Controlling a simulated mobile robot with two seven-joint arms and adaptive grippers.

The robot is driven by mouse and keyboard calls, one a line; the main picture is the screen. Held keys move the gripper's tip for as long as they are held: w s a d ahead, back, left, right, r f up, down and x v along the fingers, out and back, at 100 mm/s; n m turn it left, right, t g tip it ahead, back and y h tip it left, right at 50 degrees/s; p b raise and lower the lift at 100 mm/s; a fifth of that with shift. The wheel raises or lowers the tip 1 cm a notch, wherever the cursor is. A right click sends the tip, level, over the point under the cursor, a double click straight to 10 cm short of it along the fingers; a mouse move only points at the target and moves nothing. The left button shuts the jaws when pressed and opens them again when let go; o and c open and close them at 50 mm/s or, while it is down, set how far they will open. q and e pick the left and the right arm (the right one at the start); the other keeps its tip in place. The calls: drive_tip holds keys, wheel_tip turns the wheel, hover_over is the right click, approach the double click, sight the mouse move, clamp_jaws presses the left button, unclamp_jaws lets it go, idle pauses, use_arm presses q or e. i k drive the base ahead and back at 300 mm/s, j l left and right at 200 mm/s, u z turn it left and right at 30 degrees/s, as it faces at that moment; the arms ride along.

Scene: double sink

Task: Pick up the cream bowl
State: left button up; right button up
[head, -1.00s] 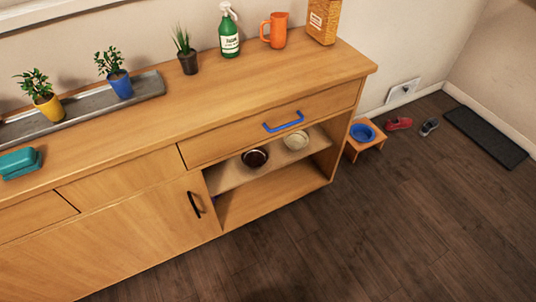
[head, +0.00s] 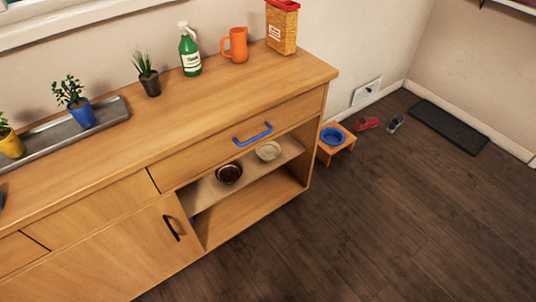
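The cream bowl (head: 268,151) sits on the upper shelf (head: 207,191) of the open compartment in the wooden cabinet, below the drawer with the blue handle (head: 252,134). A dark brown bowl (head: 229,173) stands on the same shelf, to its left and nearer the front. The two bowls are apart. Neither of my grippers shows in the head view.
A green spray bottle (head: 190,52), an orange mug (head: 235,45) and a food box (head: 282,27) stand on the countertop (head: 230,95). A small wooden stand with a blue bowl (head: 333,136) is right of the cabinet. The floor in front (head: 350,225) is clear.

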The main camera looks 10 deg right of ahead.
sight(268, 152)
drive_tip(key=i+l, duration=0.25)
drive_tip(key=l, duration=0.15)
drive_tip(key=i+l, duration=0.25)
drive_tip(key=l, duration=0.2)
drive_tip(key=i+l, duration=0.2)
drive_tip(key=l, duration=0.2)
